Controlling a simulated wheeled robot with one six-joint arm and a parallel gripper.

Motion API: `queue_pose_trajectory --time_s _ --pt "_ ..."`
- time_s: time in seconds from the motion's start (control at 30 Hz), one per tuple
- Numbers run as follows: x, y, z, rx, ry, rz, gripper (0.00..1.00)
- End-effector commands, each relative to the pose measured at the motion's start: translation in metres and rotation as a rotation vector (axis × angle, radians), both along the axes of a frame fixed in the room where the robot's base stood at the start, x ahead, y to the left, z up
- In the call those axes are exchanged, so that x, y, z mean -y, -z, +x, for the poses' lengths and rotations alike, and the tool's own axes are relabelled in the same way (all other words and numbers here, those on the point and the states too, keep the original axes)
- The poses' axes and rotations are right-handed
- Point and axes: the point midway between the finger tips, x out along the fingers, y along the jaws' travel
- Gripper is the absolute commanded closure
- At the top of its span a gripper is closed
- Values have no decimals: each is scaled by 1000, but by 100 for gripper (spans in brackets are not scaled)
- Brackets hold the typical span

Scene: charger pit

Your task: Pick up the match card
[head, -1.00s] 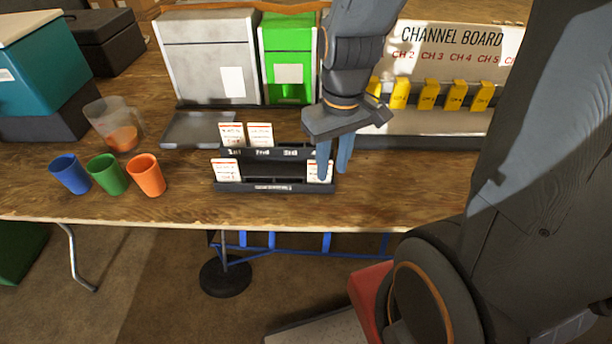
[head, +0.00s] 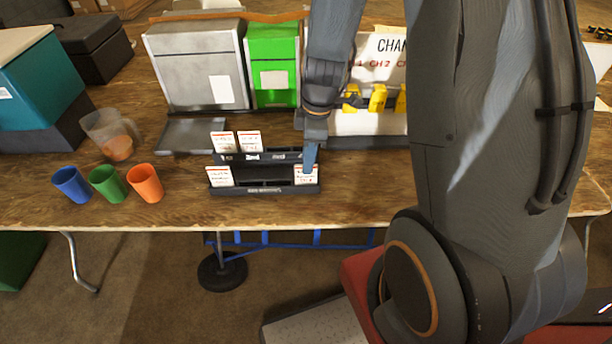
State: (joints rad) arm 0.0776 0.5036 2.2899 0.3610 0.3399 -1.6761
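A black card rack (head: 263,190) stands on the wooden table. Two white cards with red headings stand in its back row, one (head: 223,142) beside another (head: 250,141). In its front row, one card (head: 219,176) stands at the left end and another (head: 304,175) at the right end. The print is too small to tell which is the match card. My gripper (head: 309,163) points down at the right end of the rack, its blue fingers overlapping the front right card. The fingers appear edge-on, so I cannot tell whether they grip that card.
Blue (head: 71,184), green (head: 107,184) and orange (head: 145,183) cups and a clear jug (head: 111,135) stand left of the rack. A grey bin (head: 197,65), a green bin (head: 273,65) and the channel board (head: 375,122) stand behind it. The table's front edge is close.

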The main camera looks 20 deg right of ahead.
Motion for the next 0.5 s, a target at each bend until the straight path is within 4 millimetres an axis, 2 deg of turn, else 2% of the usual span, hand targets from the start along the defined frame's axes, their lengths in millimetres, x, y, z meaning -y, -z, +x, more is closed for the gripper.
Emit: queue_pose_trajectory --time_s 0.23,0.5 --pt "-1 15 1 -2 2 0 72" --pt "-3 46 4 -3 2 0 72"
